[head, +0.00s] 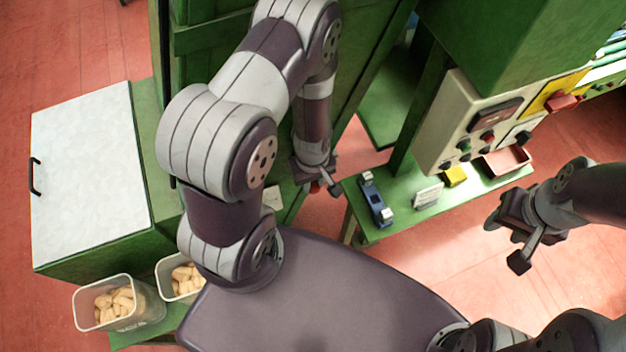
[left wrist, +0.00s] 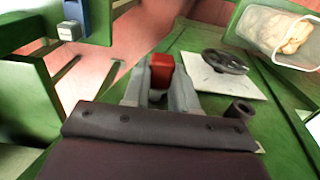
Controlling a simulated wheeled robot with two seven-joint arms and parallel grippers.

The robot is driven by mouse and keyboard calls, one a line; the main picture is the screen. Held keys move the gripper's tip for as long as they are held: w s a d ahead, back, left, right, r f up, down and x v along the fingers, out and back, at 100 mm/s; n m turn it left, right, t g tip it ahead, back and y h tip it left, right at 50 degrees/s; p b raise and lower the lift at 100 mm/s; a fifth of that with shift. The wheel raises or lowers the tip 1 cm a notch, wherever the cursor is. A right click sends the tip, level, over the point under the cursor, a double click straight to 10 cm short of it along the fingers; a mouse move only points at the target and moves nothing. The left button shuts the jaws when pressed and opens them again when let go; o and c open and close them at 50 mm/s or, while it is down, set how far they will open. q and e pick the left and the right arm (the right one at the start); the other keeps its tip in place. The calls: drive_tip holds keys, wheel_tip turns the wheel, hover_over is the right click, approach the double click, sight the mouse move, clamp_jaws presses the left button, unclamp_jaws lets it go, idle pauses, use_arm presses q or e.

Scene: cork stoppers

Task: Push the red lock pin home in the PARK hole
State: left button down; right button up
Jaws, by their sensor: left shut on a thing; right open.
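My left gripper (head: 318,187) is shut on the red lock pin (left wrist: 162,68), whose red end shows between the two grey fingers in the left wrist view. In the head view only a small red bit of the pin (head: 316,187) shows at the fingertips. A dark short tube (left wrist: 240,108) stands closer, right of the fingers. No PARK lettering is readable, and I cannot tell which hole is PARK. My right gripper (head: 515,232) is open and empty, over the floor.
A green bench (head: 410,217) holds a blue device (head: 375,200), a white card (head: 428,195) and a yellow block (head: 454,176). A control panel (head: 450,115) stands behind it. Bins of corks (head: 160,307) sit at lower left, beside a white-topped green cabinet (head: 95,165).

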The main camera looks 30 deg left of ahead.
use_arm(q)
drive_tip(key=shift+w+a+p, duration=0.3)
drive_tip(key=shift+w+a, duration=0.05)
drive_tip(key=shift+a, duration=0.15)
drive_tip(key=c, duration=0.8)
unclamp_jaws()
wheel_tip(320, 180, up, 5)
drive_tip(key=shift+w+f+p, duration=0.1)
drive_tip(key=shift+f+p, duration=0.1)
drive_tip(key=shift+p, duration=0.5)
wheel_tip(320, 180, up, 8)
drive_tip(key=shift+r+b, duration=0.1)
drive_tip(key=shift+b, duration=0.5)
